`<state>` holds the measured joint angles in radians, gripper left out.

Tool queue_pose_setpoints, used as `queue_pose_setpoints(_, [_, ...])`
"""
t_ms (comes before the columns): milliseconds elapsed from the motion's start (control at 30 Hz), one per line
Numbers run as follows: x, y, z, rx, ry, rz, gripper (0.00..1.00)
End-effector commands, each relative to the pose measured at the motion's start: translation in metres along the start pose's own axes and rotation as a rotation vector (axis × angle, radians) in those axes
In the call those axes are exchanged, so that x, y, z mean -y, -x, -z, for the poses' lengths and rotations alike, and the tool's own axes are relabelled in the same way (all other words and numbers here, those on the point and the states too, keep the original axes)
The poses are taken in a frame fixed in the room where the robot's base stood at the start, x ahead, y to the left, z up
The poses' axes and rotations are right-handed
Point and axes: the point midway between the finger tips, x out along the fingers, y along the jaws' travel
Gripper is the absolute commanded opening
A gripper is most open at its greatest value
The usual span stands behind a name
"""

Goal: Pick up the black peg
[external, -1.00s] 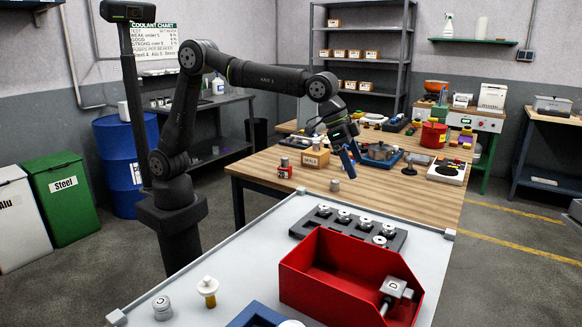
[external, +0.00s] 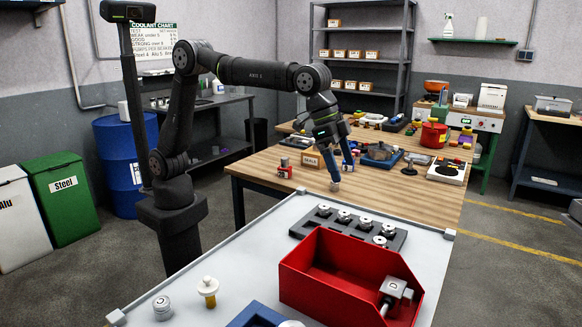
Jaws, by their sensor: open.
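My gripper (external: 341,170) is open over the wooden table (external: 275,190), with its fingers pointing down. A small grey cylinder (external: 335,186) stands on the table right below the nearer fingertip. I cannot tell whether the finger touches it. Nothing shows between the fingers, though the view is small there. I cannot make out a clearly black peg in this view; it may be hidden or too small to tell.
Left of my gripper stand a red can (external: 284,170) and a labelled wooden box (external: 312,159). A blue tray (external: 380,155) lies behind it. In front, a white-topped table (external: 230,265) bears a red bin (external: 320,290) and a dark rack (external: 310,226).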

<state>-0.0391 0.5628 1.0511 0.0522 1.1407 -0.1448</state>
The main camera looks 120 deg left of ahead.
Motion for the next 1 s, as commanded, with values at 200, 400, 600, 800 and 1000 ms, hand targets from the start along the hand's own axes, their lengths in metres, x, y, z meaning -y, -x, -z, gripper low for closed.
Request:
queue_pose_setpoints(200, [0.0,0.0,0.0,0.0,0.0,0.0,1.0])
queue_pose_setpoints(400, [0.0,0.0,0.0,0.0,0.0,0.0,0.94])
queue_pose_setpoints(600, [0.0,0.0,0.0,0.0,0.0,0.0,0.55])
queue_pose_setpoints(800, [0.0,0.0,0.0,0.0,0.0,0.0,0.52])
queue_pose_setpoints(1000, [0.024,-0.003,0.004,-0.001,0.038,0.016,0.52])
